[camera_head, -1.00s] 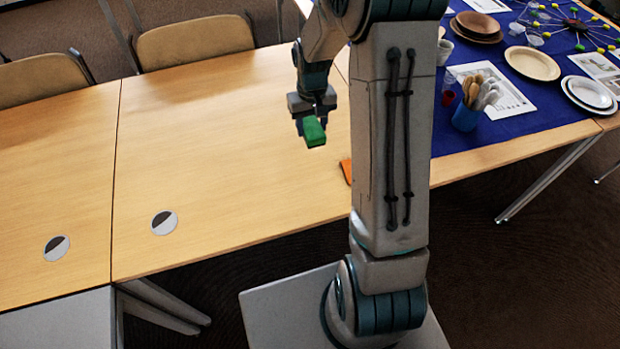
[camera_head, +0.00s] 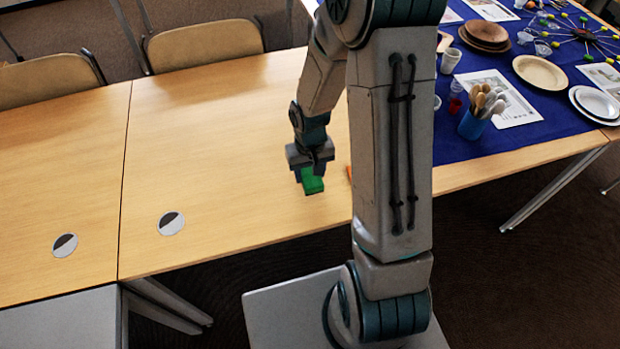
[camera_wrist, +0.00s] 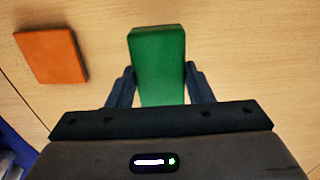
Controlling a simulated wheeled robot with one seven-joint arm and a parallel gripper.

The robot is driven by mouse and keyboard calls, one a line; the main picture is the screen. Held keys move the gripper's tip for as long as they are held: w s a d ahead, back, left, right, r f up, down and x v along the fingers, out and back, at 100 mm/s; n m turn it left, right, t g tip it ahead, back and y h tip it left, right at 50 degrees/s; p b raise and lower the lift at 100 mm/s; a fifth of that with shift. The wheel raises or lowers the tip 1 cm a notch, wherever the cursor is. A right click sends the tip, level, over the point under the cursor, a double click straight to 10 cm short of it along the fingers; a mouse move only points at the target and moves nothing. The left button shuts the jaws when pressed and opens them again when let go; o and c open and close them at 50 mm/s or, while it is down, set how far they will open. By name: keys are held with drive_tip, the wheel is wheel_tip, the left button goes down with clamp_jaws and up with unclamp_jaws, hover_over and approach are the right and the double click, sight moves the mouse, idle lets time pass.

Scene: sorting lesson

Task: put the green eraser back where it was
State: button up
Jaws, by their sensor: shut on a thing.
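The green eraser (camera_head: 313,183) is a small block between the fingers of my gripper (camera_head: 308,178), low over the table near its front edge. In the wrist view the green eraser (camera_wrist: 158,65) sticks out beyond both fingers of my gripper (camera_wrist: 158,85), which is shut on it. I cannot tell whether the eraser touches the table. An orange block (camera_wrist: 52,56) lies flat on the table to the left of the eraser in the wrist view. In the head view only a sliver of the orange block (camera_head: 349,173) shows beside my arm.
The wooden table (camera_head: 220,130) is bare left of my gripper except for two round black-and-white discs (camera_head: 171,223) (camera_head: 65,245). A blue cloth (camera_head: 545,110) on the right holds plates, papers and a blue cup of utensils (camera_head: 472,125). Two chairs stand behind the table.

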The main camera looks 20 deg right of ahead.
sight(310, 173)
drive_tip(key=shift+f, duration=1.8)
drive_tip(key=shift+f, duration=0.2)
drive_tip(key=o, duration=0.9)
drive_tip(key=shift+o, duration=0.2)
